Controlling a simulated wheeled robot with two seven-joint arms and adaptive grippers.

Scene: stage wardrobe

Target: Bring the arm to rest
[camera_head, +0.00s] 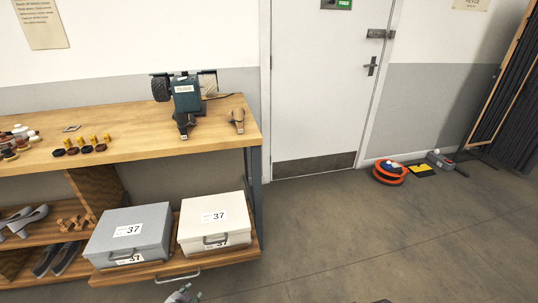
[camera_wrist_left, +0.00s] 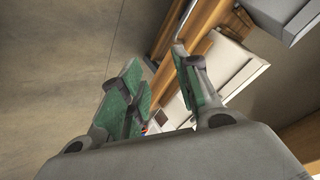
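My left gripper (camera_head: 184,296) shows at the bottom edge of the head view, in front of the pulled-out lower shelf board. In the left wrist view its green-padded fingers (camera_wrist_left: 160,88) stand apart with nothing between them. A small dark sliver (camera_head: 382,301) at the bottom edge of the head view may be the tip of my right gripper. Its fingers are hidden, so I cannot tell their state.
A grey box (camera_head: 128,236) and a white box (camera_head: 214,224) stand on the pulled-out board under the wooden bench (camera_head: 140,142). Shoes (camera_head: 62,260) lie on the lower shelves. Orange rings (camera_head: 389,175) lie beyond, near the door.

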